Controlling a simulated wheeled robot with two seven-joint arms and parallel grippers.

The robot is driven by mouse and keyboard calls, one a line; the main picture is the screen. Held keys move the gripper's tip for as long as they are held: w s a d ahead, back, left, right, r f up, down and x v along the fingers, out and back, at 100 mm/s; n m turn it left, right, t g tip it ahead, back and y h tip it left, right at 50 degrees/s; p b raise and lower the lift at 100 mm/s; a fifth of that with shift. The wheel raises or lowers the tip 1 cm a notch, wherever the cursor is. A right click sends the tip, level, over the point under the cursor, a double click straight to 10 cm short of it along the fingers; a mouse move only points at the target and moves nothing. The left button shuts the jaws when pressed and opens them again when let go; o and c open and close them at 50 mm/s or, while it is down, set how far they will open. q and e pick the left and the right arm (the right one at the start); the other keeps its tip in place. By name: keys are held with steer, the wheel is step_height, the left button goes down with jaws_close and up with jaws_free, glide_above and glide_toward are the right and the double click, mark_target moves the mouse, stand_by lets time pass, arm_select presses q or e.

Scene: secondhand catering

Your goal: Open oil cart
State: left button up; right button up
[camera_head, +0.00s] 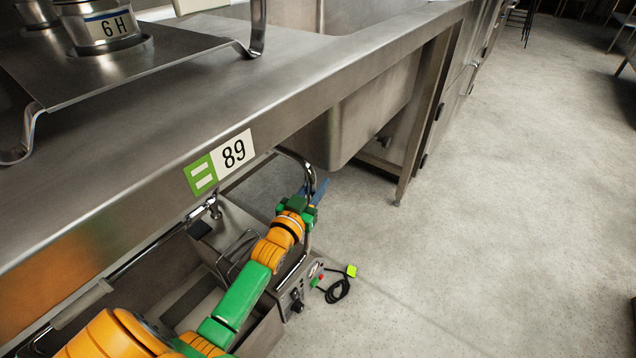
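A metal unit that looks like the oil cart (293,297) stands low under the steel counter, with a panel of knobs and a red button on its front. A curved metal tube, apparently its handle (302,163), rises at its far end below the sink. My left arm reaches down over the cart from the lower left. My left gripper (319,187), with blue fingers, is at the curved tube. The gripper's own body hides most of the fingers, and I cannot tell whether they close around the tube. My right gripper is out of view.
The steel counter (230,95) with a green and white "89" label (220,162) overhangs the cart. A sink basin (365,110) and a table leg (420,120) stand beyond. The floor (510,200) at right is clear.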

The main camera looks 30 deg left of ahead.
arm_select(q)
jaws_close()
steer(key=shift+f, duration=0.1)
stand_by(1.0)
